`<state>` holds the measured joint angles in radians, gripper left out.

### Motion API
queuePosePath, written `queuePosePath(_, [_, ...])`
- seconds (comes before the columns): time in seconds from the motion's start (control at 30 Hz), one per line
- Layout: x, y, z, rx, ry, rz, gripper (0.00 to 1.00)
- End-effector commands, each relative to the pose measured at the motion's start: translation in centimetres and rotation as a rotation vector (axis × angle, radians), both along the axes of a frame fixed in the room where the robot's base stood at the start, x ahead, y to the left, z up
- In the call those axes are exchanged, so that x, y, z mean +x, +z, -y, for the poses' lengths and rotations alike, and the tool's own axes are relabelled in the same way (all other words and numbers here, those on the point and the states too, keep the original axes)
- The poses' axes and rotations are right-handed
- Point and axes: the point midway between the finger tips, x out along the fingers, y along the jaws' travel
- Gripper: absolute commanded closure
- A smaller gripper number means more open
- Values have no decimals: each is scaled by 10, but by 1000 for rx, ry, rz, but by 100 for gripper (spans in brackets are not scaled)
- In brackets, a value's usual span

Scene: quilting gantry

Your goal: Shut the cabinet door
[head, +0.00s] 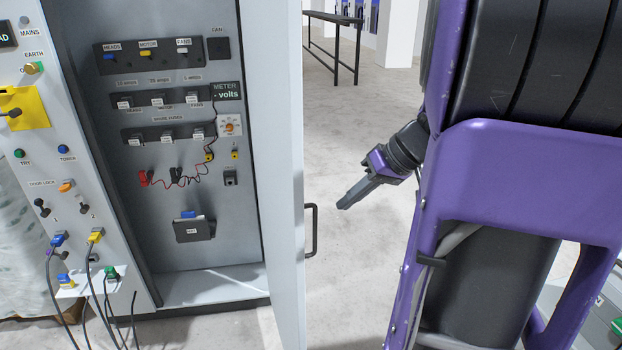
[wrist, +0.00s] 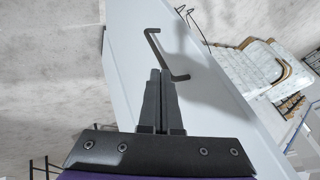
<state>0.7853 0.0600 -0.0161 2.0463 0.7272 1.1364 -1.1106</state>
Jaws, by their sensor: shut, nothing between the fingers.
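The cabinet door (head: 277,120) stands open, seen nearly edge-on at the right of the cabinet (head: 165,110) in the head view. Its dark bar handle (head: 314,230) sticks out on the right side. My gripper (head: 342,206) is to the right of the door, close to the handle but apart from it in the head view. The fingers are shut and empty. In the wrist view the shut fingers (wrist: 160,75) point at the pale door face (wrist: 125,60), with the handle (wrist: 166,55) just ahead and to the right.
Inside the cabinet are switches, a red-and-black lead (head: 180,178) and a small dark box (head: 194,229). A side panel (head: 60,170) with plugged cables stands at left. A dark table (head: 335,20) is far back. The floor behind my gripper is clear.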

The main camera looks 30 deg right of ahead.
Motion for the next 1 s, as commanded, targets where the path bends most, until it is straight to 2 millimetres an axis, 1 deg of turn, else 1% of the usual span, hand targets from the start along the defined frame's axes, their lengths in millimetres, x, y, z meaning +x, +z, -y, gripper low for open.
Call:
queuePosePath(0.03, [5,-11,-6,4,3,-3,100])
queuePosePath(0.1, [12,-23,-12,4,3,-3,100])
queuePosePath(0.23, [23,-44,-23,3,1,-4,100])
queuePosePath(0.27, [25,-46,-26,2,2,-2,100])
queuePosePath(0.3, [26,-42,-34,0,2,0,100])
queuePosePath(0.4, [28,-42,-48,0,2,0,100])
queuePosePath(0.53, [29,-43,-58,-1,0,-1,100])
queuePosePath(0.67, [30,-43,-62,-1,0,-1,100])
queuePosePath(1.0, [30,-43,-61,-1,0,0,100])
